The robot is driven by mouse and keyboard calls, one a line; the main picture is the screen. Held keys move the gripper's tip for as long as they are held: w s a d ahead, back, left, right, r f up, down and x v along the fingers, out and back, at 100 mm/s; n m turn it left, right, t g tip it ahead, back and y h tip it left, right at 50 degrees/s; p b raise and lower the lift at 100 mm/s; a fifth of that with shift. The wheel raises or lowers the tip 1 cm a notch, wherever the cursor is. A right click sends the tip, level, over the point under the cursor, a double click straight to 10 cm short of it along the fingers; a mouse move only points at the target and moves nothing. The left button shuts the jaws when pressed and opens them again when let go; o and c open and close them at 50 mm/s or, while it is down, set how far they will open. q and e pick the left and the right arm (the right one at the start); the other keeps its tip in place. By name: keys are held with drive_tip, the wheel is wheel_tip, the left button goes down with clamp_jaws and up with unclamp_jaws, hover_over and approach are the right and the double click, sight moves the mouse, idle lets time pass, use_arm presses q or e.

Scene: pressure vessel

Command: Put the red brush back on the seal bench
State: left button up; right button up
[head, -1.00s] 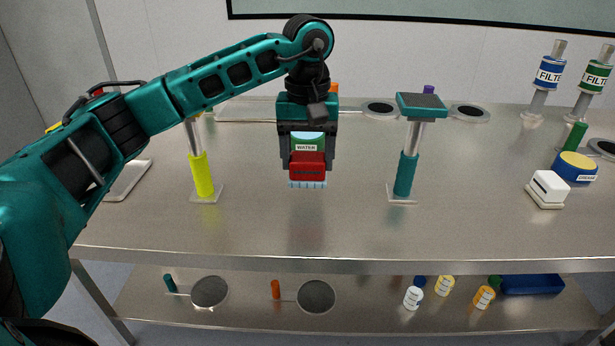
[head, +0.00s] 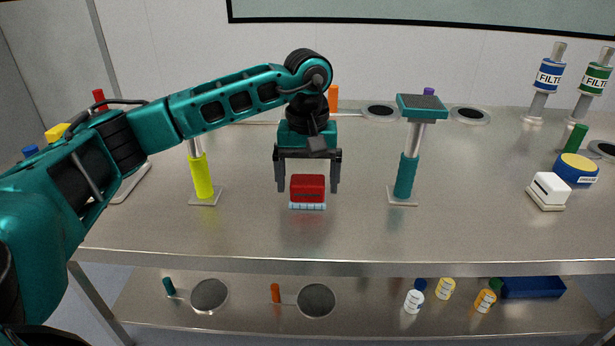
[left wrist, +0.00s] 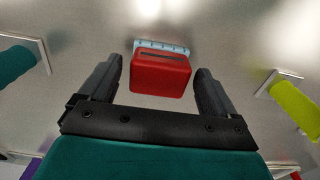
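The red brush (head: 307,188) is upright on the steel bench (head: 300,235), its pale blue bristles down, between the yellow and teal posts. It appears to rest on the bench top. My left gripper (head: 307,190) is open around it, one finger on each side, with a gap on both sides. The left wrist view also shows the red brush (left wrist: 160,75) between the spread fingers, with clear gaps. My right gripper is not in view.
A yellow post (head: 202,175) stands to the left and a teal post (head: 405,175) with a flat teal block to the right. A white block (head: 549,188) and a blue-and-yellow tin (head: 575,168) are at the right. The bench front is clear.

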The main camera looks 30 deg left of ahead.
sight(308, 181)
use_arm(q)
drive_tip(key=shift+r, duration=0.1)
drive_tip(key=shift+r, duration=0.25)
wheel_tip(308, 181, up, 12)
drive_tip(key=p, duration=0.1)
drive_tip(key=shift+f, duration=0.15)
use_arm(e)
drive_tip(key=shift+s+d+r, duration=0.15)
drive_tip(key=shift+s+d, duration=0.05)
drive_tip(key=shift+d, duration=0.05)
